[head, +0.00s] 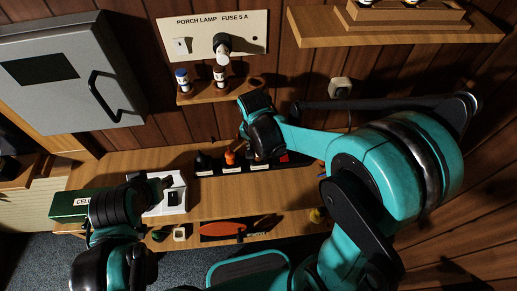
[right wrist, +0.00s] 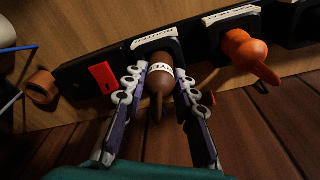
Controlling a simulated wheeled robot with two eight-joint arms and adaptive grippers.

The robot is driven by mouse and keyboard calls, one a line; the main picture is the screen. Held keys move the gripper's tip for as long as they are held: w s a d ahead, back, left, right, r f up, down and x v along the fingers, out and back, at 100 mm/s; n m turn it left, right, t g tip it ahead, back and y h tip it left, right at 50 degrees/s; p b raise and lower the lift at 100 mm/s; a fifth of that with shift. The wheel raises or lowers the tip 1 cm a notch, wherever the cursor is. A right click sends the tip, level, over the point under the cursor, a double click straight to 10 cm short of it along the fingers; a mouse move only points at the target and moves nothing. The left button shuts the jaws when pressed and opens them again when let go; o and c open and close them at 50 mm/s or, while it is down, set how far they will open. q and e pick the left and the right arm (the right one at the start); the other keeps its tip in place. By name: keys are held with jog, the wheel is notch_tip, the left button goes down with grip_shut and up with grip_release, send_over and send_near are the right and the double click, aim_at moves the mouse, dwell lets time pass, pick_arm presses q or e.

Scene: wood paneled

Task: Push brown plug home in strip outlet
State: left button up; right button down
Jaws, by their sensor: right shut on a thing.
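The brown plug (right wrist: 160,88), with a white label band, is in the right wrist view at a square black socket of the strip outlet (right wrist: 132,56). How deep it sits cannot be told. My right gripper (right wrist: 162,78) is shut on it, one finger on each side. In the head view the right wrist hides the brown plug, and the strip outlet (head: 232,170) lies along the back of the bench. My left gripper (head: 157,188) is over a white box at the left of the bench; its finger opening is unclear.
An orange plug (right wrist: 247,52) stands in the neighbouring socket; a black plug (head: 203,161) stands farther left in the head view. A red switch (right wrist: 103,76) and a brown ring (right wrist: 42,86) are near the strip's end. A red oval item (head: 222,229) lies at the bench front.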

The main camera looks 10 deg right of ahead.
jog(key=shift+f+b, duration=0.45)
jog(key=shift+f, duration=0.15)
jog(key=c, duration=1.1)
grip_release()
jog(key=shift+c, duration=0.2)
jog(key=r, duration=0.8)
jog(key=s+r, duration=0.1)
jog(key=r, duration=0.3)
jog(key=shift+s+a, duration=0.1)
jog(key=shift+a, duration=0.3)
jog(key=s+d+f+n+t+b, duration=0.4)
jog(key=s+d+f+n+t, duration=0.1)
jog(key=s, duration=0.4)
jog(key=shift+s+d+f+n+t+y+b, duration=0.15)
jog(key=shift+d+f+n+t+y+b, duration=0.25)
jog(key=shift+d+n, duration=0.7)
